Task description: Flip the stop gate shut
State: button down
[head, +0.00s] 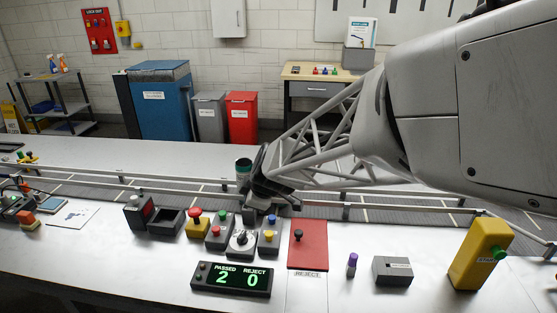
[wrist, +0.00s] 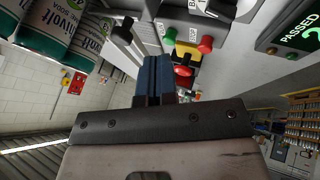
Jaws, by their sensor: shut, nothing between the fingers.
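My gripper (head: 262,200) is low over the near rail of the conveyor (head: 95,190), behind the row of control boxes. In the wrist view its blue-padded fingers (wrist: 155,75) are together with nothing between them. A can with a dark green top (head: 243,168) stands on the belt just left of my gripper. Cans with white and green labels (wrist: 62,25) fill the upper left of the wrist view. A slim dark-ended bar (wrist: 126,32) lies between these cans and my fingers; I cannot tell if it is the stop gate. My wrist hides part of the conveyor there.
Control boxes, including one with a red button (head: 196,222) and one with a yellow button (head: 268,238), stand close in front of my gripper. A counter display (head: 231,279) reads 2 passed, 0 reject. A red reject pad (head: 308,250) lies to the right.

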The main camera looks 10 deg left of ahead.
jog(key=v, duration=0.7)
jog(key=shift+s+d+r, duration=0.15)
jog(key=shift+s+r, duration=0.05)
jog(key=s+d+r+m+g+h, duration=0.1)
jog(key=s+d+m+h, duration=0.1)
jog(key=s+d+m, duration=0.7)
jog(key=s+d+r+m+g+h, duration=0.1)
jog(key=s+d+r+m+h, duration=0.1)
jog(key=s+d+m, duration=0.7)
jog(key=shift+s+d+m+h, duration=0.55)
jog(key=shift+s+d, duration=2.4)
jog(key=shift+d, duration=2.75)
